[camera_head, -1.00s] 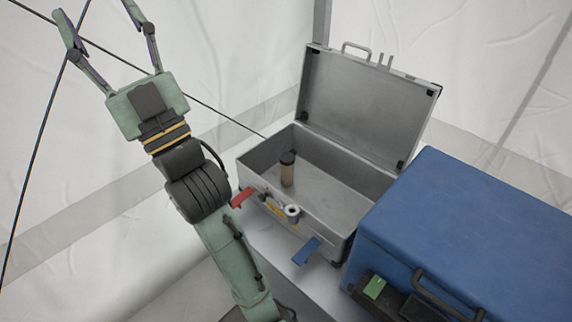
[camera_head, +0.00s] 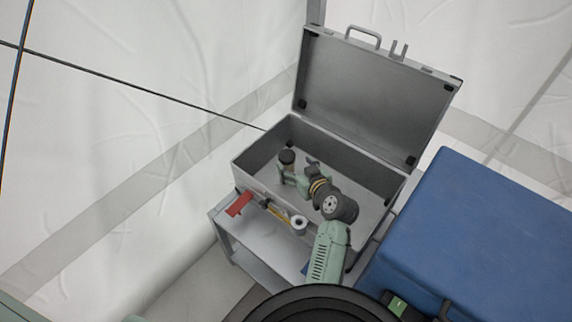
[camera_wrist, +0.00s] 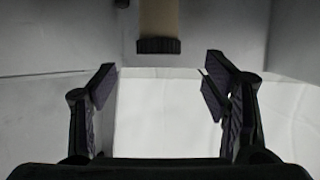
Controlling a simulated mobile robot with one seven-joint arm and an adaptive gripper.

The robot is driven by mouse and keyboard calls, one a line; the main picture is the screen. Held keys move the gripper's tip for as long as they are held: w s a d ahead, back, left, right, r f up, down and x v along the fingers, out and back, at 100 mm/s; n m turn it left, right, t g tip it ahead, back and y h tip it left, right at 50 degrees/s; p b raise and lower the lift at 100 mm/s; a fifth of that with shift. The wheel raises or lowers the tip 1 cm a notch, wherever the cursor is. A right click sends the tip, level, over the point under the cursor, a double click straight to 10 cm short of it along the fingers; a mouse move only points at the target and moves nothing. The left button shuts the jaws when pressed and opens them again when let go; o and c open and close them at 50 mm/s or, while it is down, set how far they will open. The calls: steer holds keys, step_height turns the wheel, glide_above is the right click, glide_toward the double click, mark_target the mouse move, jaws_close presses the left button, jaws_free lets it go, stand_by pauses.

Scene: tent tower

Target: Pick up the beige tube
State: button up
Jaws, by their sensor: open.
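The beige tube (camera_head: 285,168) with a dark cap stands upright inside the open grey case (camera_head: 255,157), near its left end. My gripper (camera_head: 292,174) has reached into the case and is close beside the tube, partly covering it in the head view. In the wrist view the tube (camera_wrist: 159,18) shows at the top centre with a dark end, ahead of my fingers and lined up with the gap between them. My gripper (camera_wrist: 158,88) is open and empty there. Whether a finger touches the tube cannot be told.
The case's raised lid (camera_head: 375,95) stands behind. A red-handled tool (camera_head: 239,203) and a white roll (camera_head: 299,224) are at the case's front. A large blue box (camera_head: 480,220) stands to the right. The case walls are close around my gripper.

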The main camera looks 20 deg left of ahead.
mark_target(291, 161)
steer(key=p+x, duration=0.1)
steer(key=x, duration=0.2)
steer(key=shift+w+a, duration=0.15)
steer(key=x, duration=0.2)
steer(key=p+x, duration=0.1)
steer(key=x, duration=0.2)
steer(key=shift+d+f+p, duration=0.25)
steer(key=shift+f+p, duration=0.05)
steer(key=shift+f, duration=0.1)
steer(key=shift+c, duration=0.4)
jaws_close()
